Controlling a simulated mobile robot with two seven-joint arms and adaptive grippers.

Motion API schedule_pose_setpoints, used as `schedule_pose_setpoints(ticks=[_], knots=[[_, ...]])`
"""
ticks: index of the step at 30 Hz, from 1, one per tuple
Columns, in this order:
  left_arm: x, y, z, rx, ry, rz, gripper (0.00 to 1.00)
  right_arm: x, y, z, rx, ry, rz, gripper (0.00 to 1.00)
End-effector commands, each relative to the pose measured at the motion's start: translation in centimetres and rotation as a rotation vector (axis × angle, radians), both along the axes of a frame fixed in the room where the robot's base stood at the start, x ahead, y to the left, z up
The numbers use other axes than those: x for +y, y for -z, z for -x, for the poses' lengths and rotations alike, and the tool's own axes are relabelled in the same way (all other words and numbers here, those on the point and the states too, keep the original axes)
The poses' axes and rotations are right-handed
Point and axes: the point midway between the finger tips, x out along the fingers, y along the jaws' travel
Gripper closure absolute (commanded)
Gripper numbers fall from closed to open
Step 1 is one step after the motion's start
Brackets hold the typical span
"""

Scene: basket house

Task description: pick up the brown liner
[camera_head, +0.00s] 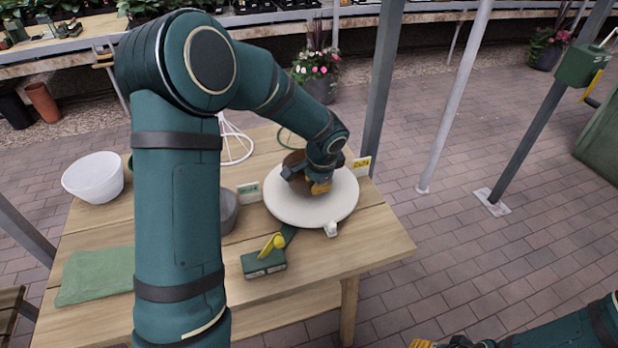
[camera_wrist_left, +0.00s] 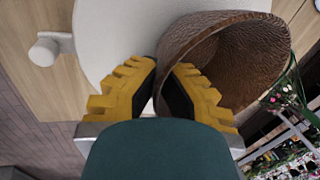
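The brown liner (camera_head: 297,161) is over the round white turntable on the table, partly hidden by my left gripper in the head view. In the left wrist view the liner (camera_wrist_left: 240,52) is a brown, rough-textured bowl with its hollow side showing at the right. My left gripper (camera_head: 320,187) is at its near side. In the wrist view its yellow fingers (camera_wrist_left: 167,75) are close together with the liner's wall between them, one finger inside the bowl. I cannot tell whether the liner touches the turntable. My right gripper (camera_head: 422,344) barely shows at the bottom edge.
The white turntable (camera_head: 310,209) sits near the wooden table's (camera_head: 375,240) right end. A white bowl (camera_head: 94,178), green cloth (camera_head: 95,275) and grey pot (camera_head: 229,210) are left. Small label cards (camera_head: 361,166) stand near the turntable.

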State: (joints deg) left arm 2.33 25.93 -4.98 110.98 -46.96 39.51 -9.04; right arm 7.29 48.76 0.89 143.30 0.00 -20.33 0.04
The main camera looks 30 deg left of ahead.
Motion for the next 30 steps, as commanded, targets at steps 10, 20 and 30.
schedule_pose_setpoints(ticks=[10, 20, 30], knots=[[0.0, -3.6, 0.0, -0.003, 0.0, 0.0, 1.0, 0.0, -1.2, 0.2, 0.004, 0.0, -0.001, 0.5], [0.0, -9.1, 0.0, -0.001, 0.0, -0.001, 1.0, 0.1, -2.6, 0.5, 0.012, -0.002, -0.003, 0.5], [0.1, -10.0, -0.1, 0.002, 0.006, 0.0, 1.0, 0.1, -2.7, 0.5, 0.013, -0.003, -0.003, 0.5]])
